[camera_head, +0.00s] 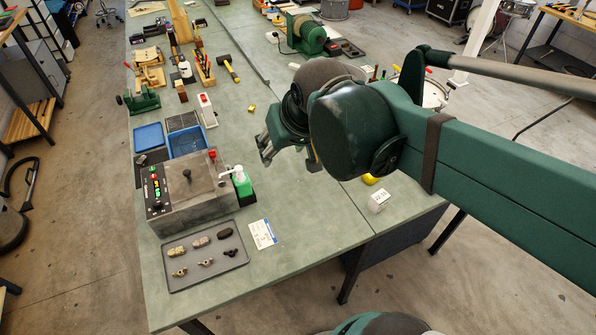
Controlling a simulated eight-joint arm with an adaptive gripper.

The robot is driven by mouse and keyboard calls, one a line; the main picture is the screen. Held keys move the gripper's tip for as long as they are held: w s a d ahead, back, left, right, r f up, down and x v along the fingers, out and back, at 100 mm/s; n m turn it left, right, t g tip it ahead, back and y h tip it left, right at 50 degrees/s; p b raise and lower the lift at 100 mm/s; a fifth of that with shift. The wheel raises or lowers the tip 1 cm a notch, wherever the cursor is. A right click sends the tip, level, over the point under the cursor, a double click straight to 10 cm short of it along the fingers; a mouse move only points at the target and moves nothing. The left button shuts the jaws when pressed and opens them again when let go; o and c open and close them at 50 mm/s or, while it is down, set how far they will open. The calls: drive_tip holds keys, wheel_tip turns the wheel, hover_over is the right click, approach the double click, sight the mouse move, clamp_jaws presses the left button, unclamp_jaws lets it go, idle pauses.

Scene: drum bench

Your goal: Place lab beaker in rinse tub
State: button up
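I cannot make out a lab beaker anywhere in this view; my arm hides part of the bench. A blue open-topped tub (186,142), which looks like the rinse tub, stands on the left part of the bench behind the grey control box. My gripper (289,161) is above the middle of the bench, to the right of the tub and well apart from it. Its fingers point down and look spread, with bench surface showing between them and nothing visibly held.
A grey tray (205,258) of small fittings lies near the front edge. A blue lid-like panel (148,137) is left of the tub. Bench between tub and gripper is mostly clear.

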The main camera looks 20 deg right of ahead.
drive_tip(key=s+d+f+t, duration=0.1)
drive_tip(key=s+f, duration=0.2)
drive_tip(key=s, duration=0.3)
drive_tip(key=shift+d+f+n, duration=0.15)
drive_tip(key=shift+f+n, duration=0.05)
drive_tip(key=shift+n, duration=0.1)
